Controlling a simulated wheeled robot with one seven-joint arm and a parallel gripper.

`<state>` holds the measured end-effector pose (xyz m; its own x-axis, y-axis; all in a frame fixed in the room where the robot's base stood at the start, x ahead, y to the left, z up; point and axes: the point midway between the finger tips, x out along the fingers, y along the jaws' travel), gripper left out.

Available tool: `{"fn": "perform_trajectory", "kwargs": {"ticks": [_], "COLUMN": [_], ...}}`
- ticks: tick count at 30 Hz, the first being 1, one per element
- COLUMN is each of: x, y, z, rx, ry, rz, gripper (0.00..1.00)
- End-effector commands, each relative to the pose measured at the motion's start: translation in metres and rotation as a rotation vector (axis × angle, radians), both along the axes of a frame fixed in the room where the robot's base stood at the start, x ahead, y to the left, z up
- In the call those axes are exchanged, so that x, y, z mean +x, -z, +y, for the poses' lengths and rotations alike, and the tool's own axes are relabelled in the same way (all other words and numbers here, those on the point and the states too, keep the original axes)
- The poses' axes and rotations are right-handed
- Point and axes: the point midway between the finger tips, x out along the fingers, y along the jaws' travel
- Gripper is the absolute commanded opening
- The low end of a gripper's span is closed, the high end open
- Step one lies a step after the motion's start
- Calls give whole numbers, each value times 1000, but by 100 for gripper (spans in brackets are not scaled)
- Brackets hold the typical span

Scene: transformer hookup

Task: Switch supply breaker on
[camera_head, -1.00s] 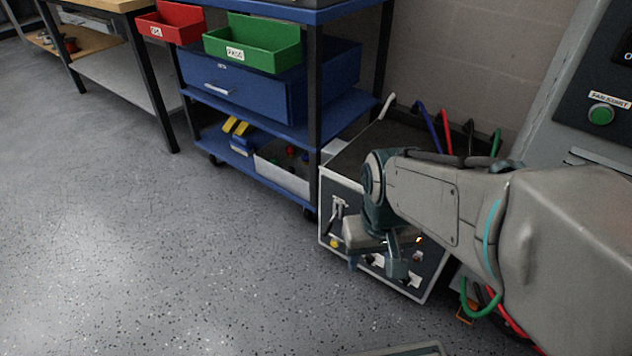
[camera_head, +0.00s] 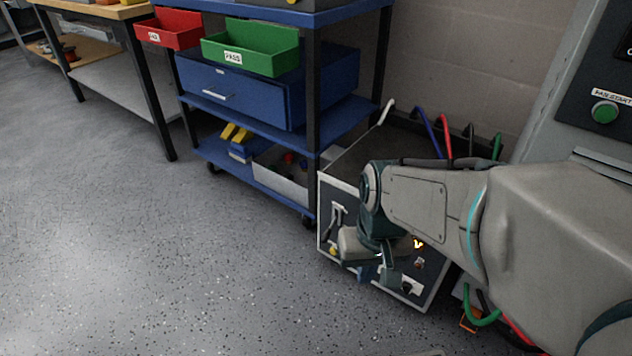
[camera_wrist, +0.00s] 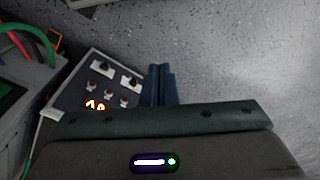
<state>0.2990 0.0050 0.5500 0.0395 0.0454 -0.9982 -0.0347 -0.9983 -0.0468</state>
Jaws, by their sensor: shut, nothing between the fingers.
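A supply unit with a dark front panel (camera_head: 340,205) in a pale frame stands on the floor in the head view. A lever-like handle (camera_head: 337,222) and a yellow knob (camera_head: 334,251) are on the panel's left side. An orange light (camera_head: 418,244) glows farther right, with a switch on a white plate (camera_head: 411,288) below it. I cannot tell which control is the supply breaker. My gripper (camera_wrist: 160,72) is shut and empty, in front of the panel, partly hiding it; contact cannot be told.
A blue cart (camera_head: 270,115) with a red bin (camera_head: 168,38) and a green bin (camera_head: 250,60) stands left of the unit. Coloured cables (camera_head: 445,135) rise behind the unit. A grey cabinet (camera_head: 555,125) with a green button is at right. Floor at left is clear.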

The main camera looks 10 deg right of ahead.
Motion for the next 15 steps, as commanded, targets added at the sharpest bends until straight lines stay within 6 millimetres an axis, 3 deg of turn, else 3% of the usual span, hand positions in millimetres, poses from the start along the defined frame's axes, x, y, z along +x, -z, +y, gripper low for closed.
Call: {"fn": "perform_trajectory", "kwargs": {"ticks": [15], "x": [43], "y": [17], "z": [56], "rx": [443], "ry": [227], "rz": [277], "gripper": [0]}}
